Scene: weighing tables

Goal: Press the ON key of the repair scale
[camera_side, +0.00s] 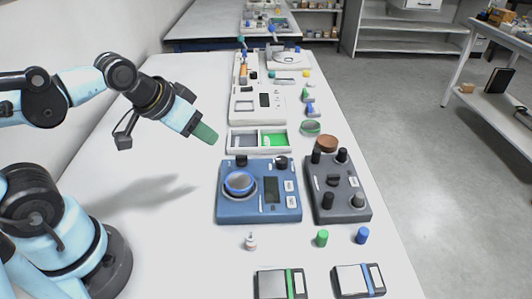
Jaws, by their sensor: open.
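A blue device (232,208) with a round pan (239,183), a dark display (271,190) and two pale keys (290,186) at its right side stands mid-table; it looks like a scale. I cannot read its key labels, so I cannot tell which key is ON, nor confirm that it is the repair scale. My gripper (205,133), with a green tip, is in the air above and to the left of the blue device, apart from it. It points down and to the right. The gap between its fingers is hard to make out.
A dark grey device (338,212) with black knobs stands right of the blue one. A white tray (232,150) with grey and green compartments lies behind. A white bottle (251,241), green cap (322,238) and blue cap (362,235) stand in front. The table's left side is clear.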

